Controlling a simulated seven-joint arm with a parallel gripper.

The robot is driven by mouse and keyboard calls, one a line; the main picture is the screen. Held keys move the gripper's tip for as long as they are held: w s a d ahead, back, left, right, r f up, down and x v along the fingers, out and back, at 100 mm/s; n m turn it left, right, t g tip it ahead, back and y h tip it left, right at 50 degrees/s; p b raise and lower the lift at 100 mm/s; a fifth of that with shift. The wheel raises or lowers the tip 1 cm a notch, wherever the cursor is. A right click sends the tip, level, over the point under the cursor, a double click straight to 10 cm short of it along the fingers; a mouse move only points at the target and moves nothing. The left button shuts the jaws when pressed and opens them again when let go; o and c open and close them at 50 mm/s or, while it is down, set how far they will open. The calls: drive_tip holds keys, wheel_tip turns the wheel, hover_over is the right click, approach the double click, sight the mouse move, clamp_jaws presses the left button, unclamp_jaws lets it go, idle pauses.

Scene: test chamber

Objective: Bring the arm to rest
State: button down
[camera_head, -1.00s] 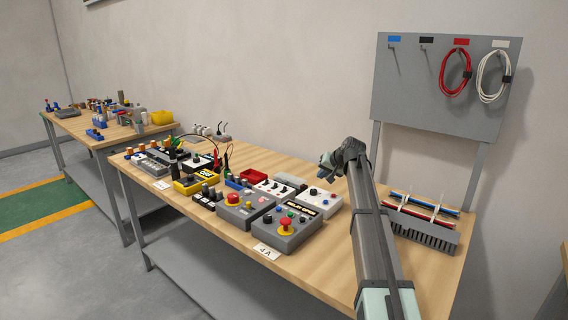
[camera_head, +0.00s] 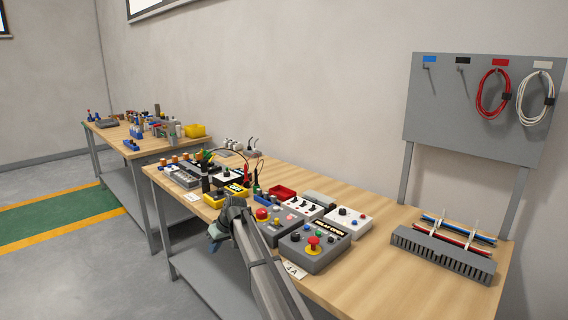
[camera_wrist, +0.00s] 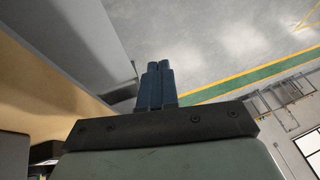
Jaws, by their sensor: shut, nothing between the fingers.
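My gripper (camera_head: 214,240) is at the front edge of the near workbench (camera_head: 370,258) in the head view, at the end of my arm, which reaches up from the bottom. It looks small there and its fingers are hard to make out. In the wrist view, my gripper's blue fingers (camera_wrist: 157,84) are together with nothing between them. They point out over the grey floor (camera_wrist: 215,50). My arm hides part of the bench front and some of the control boxes.
Grey control box (camera_head: 314,246) with a red button stands close right of my arm. White box (camera_head: 347,221), yellow meter (camera_head: 235,191) and red bin (camera_head: 282,192) lie behind. Wire rack (camera_head: 443,252) is at right, under a cable panel (camera_head: 470,110). Floor at left is clear.

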drive_tip(key=s+a+f+g+h, duration=0.1)
drive_tip(key=s+a+f, duration=0.1)
drive_tip(key=s+f, duration=0.6)
drive_tip(key=s+a+f+h, duration=0.1)
drive_tip(key=s+a+f, duration=0.1)
drive_tip(key=s+f, duration=0.6)
drive_tip(key=s+d+f+m+g+h, duration=0.1)
drive_tip(key=s+d+f+m, duration=0.1)
drive_tip(key=s+d+f, duration=0.5)
drive_tip(key=s+d+f+m+g+h, duration=0.1)
drive_tip(key=s+d+f, duration=0.2)
drive_tip(key=d+f, duration=0.75)
drive_tip(key=s+d+f+m+g+h, duration=0.1)
drive_tip(key=s+d+f+m, duration=0.1)
drive_tip(key=s+d+f, duration=0.6)
drive_tip(key=s+d+f+m+g, duration=0.2)
drive_tip(key=s+d, duration=0.8)
drive_tip(key=s, duration=0.4)
drive_tip(key=s+d+f+m+g, duration=0.2)
drive_tip(key=s+d, duration=0.8)
drive_tip(key=s, duration=0.4)
drive_tip(key=shift+s+d, duration=0.25)
drive_tip(key=shift+d, duration=0.15)
